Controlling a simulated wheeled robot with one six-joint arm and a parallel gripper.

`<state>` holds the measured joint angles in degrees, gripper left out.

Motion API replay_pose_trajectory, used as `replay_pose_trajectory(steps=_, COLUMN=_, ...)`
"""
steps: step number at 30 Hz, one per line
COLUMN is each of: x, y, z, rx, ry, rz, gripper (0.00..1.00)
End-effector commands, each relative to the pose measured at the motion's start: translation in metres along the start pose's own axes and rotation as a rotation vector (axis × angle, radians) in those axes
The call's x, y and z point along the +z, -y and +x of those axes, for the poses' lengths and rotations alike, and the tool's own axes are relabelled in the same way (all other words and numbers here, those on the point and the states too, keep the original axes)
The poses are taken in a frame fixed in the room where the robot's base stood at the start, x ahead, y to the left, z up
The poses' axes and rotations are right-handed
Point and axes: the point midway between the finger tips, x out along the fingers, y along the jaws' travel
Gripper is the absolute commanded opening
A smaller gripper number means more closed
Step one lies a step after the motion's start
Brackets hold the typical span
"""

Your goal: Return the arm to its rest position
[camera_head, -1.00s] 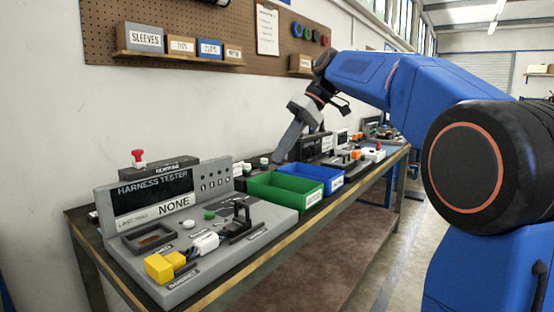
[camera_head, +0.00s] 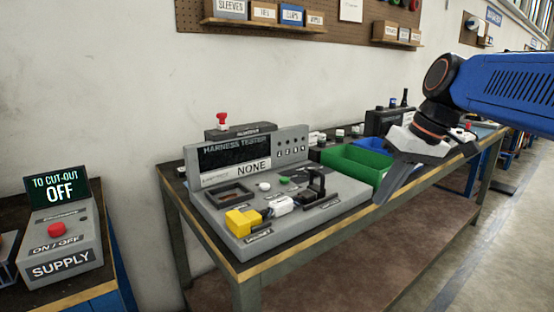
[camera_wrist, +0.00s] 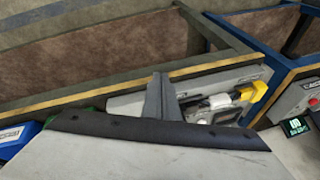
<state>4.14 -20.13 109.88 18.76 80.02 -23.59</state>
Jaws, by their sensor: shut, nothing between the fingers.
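My arm reaches in from the right in the head view, over the bench's front edge. My gripper (camera_head: 388,192) points down and to the left, in front of the green bin, with its fingers together and nothing in them. In the wrist view my gripper (camera_wrist: 161,82) shows as grey fingers held together. Behind it lie the bench edge and the harness tester (camera_wrist: 130,105). In the head view the harness tester (camera_head: 228,220) stands to the left of my gripper, apart from it, and its screen reads NONE.
A green bin (camera_head: 352,166) sits on the bench just behind my gripper, with a blue bin beyond. A yellow connector (camera_head: 240,222) sits on the tester's front. A supply box (camera_head: 62,262) stands at far left. Clear floor (camera_head: 440,270) lies at right.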

Motion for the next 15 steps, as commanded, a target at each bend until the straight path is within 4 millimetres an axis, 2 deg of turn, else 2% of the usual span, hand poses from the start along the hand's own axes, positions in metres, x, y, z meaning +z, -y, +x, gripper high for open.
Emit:
replay_pose_trajectory(steps=1, x=0.019, y=0.0, z=0.009, rx=0.026, ry=-0.005, rz=0.021, gripper=0.0)
replay_pose_trajectory(steps=3, x=0.042, y=-0.003, z=0.021, rx=0.065, ry=-0.014, rz=0.053, gripper=0.0)
replay_pose_trajectory(steps=15, x=0.17, y=-0.027, z=0.103, rx=0.262, ry=-0.102, rz=0.198, gripper=0.0)
